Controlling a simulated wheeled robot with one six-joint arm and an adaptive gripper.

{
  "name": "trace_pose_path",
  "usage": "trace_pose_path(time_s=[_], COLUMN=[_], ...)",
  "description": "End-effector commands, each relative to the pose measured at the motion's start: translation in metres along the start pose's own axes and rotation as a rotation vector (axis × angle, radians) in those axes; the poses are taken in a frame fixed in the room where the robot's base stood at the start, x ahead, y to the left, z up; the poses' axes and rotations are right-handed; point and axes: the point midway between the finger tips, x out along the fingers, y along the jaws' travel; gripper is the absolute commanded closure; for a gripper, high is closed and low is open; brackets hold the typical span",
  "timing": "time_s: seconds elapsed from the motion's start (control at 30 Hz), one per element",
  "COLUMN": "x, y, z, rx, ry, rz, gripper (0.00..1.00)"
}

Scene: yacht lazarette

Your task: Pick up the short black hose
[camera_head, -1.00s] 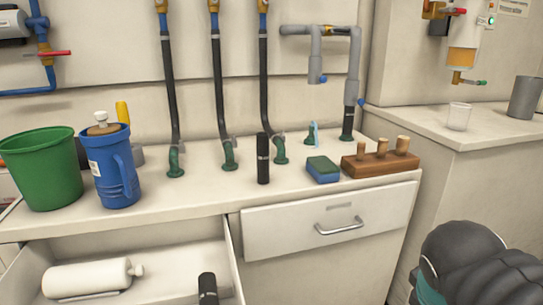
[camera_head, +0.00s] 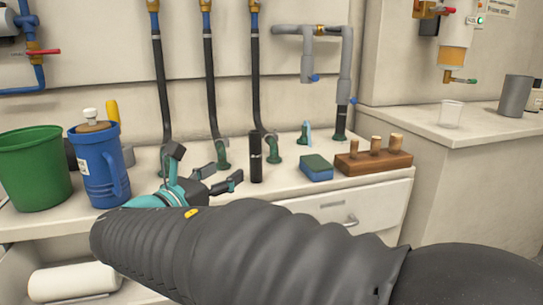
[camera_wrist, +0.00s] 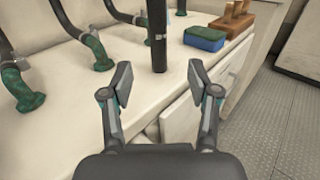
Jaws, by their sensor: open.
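A short black hose (camera_head: 256,157) with a pale band stands upright on the white counter, in front of the row of green hose fittings. It also shows in the wrist view (camera_wrist: 158,38), beyond the fingertips and almost centred between them. My gripper (camera_head: 208,168) is open and empty, over the counter just left of the hose in the head view. In the wrist view the two fingers (camera_wrist: 159,80) are spread apart, and neither touches the hose.
A blue jug (camera_head: 103,170) and green bucket (camera_head: 33,175) stand left. A blue and green sponge (camera_head: 316,168) and a wooden block with pegs (camera_head: 372,161) stand right of the hose. Tall black hoses (camera_head: 211,90) hang on the wall behind. A white bottle (camera_head: 73,281) lies lower left.

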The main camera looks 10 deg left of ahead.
Motion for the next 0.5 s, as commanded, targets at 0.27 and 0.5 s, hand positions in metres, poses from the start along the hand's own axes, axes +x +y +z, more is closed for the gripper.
trace_pose_path(time_s=[0.27,0.5], x=[0.044,0.077], y=[0.002,0.002], z=[0.001,0.001], rx=[-0.006,-0.004], ry=[-0.007,-0.005], rz=[-0.001,0.001], gripper=[0.40,0.40])
